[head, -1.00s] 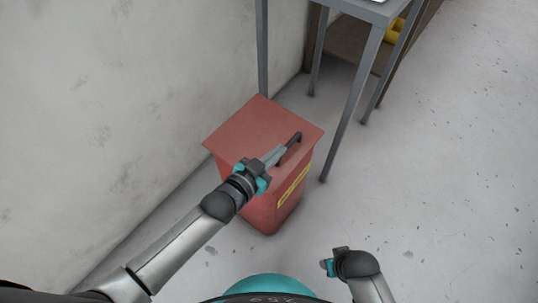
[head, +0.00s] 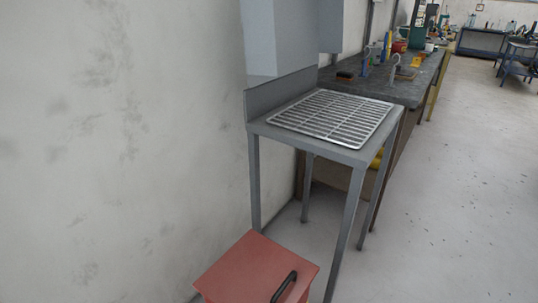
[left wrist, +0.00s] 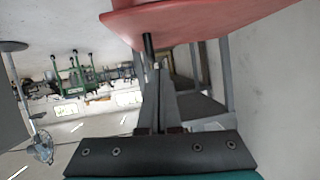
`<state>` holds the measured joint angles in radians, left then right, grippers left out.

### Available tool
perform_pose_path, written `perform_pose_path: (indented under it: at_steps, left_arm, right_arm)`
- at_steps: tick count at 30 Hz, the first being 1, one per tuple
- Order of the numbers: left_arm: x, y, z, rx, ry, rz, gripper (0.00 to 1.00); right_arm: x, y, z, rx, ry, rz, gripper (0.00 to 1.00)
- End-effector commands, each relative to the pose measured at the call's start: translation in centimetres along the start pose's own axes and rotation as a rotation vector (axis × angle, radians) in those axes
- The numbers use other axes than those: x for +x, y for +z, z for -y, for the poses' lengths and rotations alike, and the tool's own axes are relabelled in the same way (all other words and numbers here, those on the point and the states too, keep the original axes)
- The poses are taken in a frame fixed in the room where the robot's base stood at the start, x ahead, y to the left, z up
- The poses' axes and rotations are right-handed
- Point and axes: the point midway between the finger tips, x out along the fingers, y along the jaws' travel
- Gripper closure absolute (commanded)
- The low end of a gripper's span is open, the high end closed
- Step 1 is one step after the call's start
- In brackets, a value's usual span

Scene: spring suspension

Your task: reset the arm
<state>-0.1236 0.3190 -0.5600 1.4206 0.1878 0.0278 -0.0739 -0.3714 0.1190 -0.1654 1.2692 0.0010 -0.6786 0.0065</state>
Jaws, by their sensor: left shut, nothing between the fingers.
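My left gripper (left wrist: 158,90) shows only in the left wrist view. Its fingers are together with nothing between them. The red bin's lid (left wrist: 200,20) fills the top of that view, close to the fingertips. A dark post (left wrist: 148,46), which looks like part of the lid's handle, appears right by the fingertips; whether they touch cannot be told. In the head view the red bin (head: 245,268) is cut off by the bottom edge, with its black handle (head: 284,287) on top. Neither of my arms shows in the head view.
A grey metal table (head: 258,127) with a wire rack (head: 335,117) stands behind the bin, against the wall (head: 110,130). A dark workbench (head: 395,90) with tools extends beyond it. The floor (head: 450,200) on the right is open.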

Motion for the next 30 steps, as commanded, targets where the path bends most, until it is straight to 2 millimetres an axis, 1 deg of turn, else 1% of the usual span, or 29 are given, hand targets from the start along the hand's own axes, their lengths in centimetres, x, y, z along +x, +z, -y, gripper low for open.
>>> perform_pose_path:
  at_steps: [1,2,3,5,6,8,9,11,12,15,18,21,24,30]
  left_arm:
    - [-0.8,3.0,1.0,-0.017,-0.031,0.086,1.0]
    - [-1.3,4.9,1.5,-0.028,-0.049,0.138,1.0]
    - [-2.2,7.7,2.2,-0.043,-0.074,0.211,1.0]
    - [-4.0,11.7,2.9,-0.071,-0.108,0.323,1.0]
    - [-5.4,14.4,3.1,-0.09,-0.129,0.397,1.0]
    - [-7.9,18.2,3.2,-0.122,-0.157,0.508,1.0]
    - [-9.8,20.6,3.0,-0.146,-0.174,0.582,1.0]
    - [-12.8,23.8,2.4,-0.18,-0.193,0.685,1.0]
    - [-14.7,25.6,1.9,-0.201,-0.203,0.748,1.0]
    - [-18.9,29.0,0.4,-0.248,-0.219,0.877,1.0]
    - [-21.8,31.0,-0.9,-0.281,-0.228,0.961,1.0]
    - [-23.3,31.9,-1.6,-0.298,-0.231,1.005,1.0]
    - [-23.8,32.2,-1.8,-0.303,-0.231,1.019,1.0]
    - [-23.8,32.3,-1.8,-0.302,-0.231,1.018,1.0]
  right_arm:
    - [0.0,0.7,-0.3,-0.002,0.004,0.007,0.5]
    - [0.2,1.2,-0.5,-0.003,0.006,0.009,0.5]
    - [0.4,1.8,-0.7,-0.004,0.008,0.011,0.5]
    - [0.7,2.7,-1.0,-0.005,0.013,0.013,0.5]
    - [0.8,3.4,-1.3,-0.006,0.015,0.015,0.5]
    - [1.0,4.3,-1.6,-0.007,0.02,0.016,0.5]
    - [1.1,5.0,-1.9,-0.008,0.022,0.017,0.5]
    - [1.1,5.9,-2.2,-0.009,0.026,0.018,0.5]
    - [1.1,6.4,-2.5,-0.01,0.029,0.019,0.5]
    - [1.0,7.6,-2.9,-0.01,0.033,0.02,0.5]
    - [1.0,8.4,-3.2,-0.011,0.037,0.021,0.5]
    - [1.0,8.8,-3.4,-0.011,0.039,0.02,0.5]
    - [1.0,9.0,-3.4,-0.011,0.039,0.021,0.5]
    - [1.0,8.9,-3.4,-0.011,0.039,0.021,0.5]
